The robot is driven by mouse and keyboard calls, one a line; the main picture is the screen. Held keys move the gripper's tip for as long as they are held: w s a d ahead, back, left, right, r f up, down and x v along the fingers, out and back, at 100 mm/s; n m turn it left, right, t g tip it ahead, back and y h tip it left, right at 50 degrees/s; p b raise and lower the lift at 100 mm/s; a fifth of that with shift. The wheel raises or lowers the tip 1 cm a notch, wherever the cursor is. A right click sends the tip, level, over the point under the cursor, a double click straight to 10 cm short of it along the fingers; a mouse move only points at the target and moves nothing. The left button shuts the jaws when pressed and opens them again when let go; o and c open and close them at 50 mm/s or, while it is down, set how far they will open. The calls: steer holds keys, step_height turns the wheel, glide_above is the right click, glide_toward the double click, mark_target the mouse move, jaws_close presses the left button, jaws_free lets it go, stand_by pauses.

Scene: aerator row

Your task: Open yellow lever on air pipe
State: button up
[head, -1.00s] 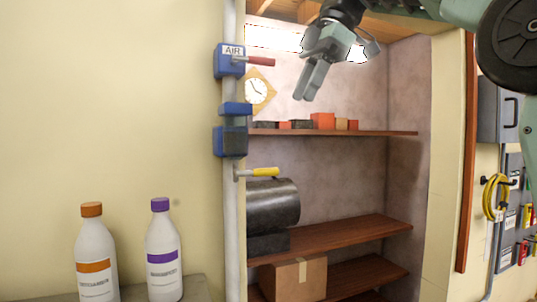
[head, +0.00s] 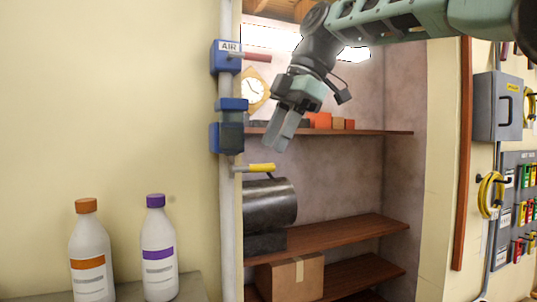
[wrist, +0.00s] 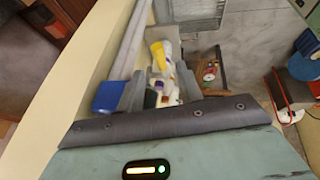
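The yellow lever (head: 260,168) sticks out to the right, roughly level, from a fitting on the pale air pipe (head: 229,200) in the head view. My gripper (head: 274,144) points down, a little above and right of the lever in the picture, apart from it. In the wrist view the grey fingers stand apart with a gap between them and nothing held. A yellow piece that looks like the lever (wrist: 158,54) shows beyond that gap. The pipe's depth relative to my fingers is hard to tell.
Above the lever are a blue block (head: 228,138) and a blue AIR box (head: 225,58) with a red lever (head: 256,57). A shelf (head: 345,132) and dark cylinder (head: 270,204) lie behind. Two bottles (head: 90,255) (head: 158,255) stand at lower left.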

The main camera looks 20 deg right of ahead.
mark_target(268, 165)
steer(key=shift+x, duration=2.1)
jaws_close()
